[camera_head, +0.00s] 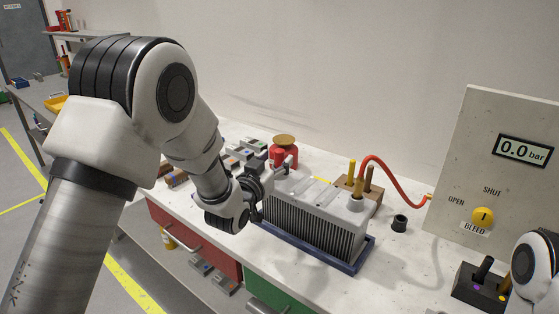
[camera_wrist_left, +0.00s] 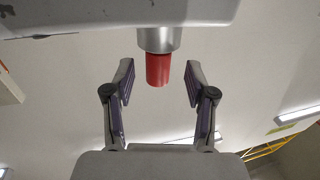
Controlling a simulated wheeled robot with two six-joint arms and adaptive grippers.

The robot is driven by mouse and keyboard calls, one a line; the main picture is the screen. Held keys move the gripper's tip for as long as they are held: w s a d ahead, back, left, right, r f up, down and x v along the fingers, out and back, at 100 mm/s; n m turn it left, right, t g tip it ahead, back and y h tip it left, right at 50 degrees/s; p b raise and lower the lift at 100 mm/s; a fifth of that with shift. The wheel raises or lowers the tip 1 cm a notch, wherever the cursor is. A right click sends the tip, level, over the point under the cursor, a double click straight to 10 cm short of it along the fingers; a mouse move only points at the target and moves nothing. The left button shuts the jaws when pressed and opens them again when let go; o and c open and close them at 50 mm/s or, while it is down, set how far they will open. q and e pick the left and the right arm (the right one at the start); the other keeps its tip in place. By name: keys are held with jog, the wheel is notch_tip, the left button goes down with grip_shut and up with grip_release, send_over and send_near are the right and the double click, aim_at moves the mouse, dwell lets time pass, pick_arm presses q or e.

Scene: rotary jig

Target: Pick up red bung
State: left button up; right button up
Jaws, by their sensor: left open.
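The red bung (camera_wrist_left: 158,70) shows in the left wrist view as a short red cylinder seated in a silver port (camera_wrist_left: 159,39) on the grey housing (camera_wrist_left: 110,17). My left gripper (camera_wrist_left: 160,82) is open, with one finger on each side of the bung and a visible gap on both sides. In the head view my left gripper (camera_head: 276,172) is at the left end of the finned grey housing (camera_head: 315,212). The bung is hard to make out there against the gripper and a red object behind.
The housing sits in a blue tray (camera_head: 358,266). A red object with a brass-coloured top (camera_head: 285,142) stands behind it. A wooden block (camera_head: 374,198), red hose (camera_head: 400,186), black cup (camera_head: 399,223), gauge panel (camera_head: 500,165) and black control box (camera_head: 474,288) lie to the right.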

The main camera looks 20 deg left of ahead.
pick_arm(q)
jog(key=shift+w+d+r, duration=0.1)
jog(key=shift+w+d, duration=0.05)
jog(key=shift+w, duration=0.45)
jog(key=shift+w+d, duration=0.15)
jog(key=shift+w, duration=0.45)
grip_shut()
pick_arm(e)
jog(key=shift+s+r, duration=0.1)
jog(key=shift+r, duration=0.25)
pick_arm(q)
jog(key=shift+a+r, duration=0.1)
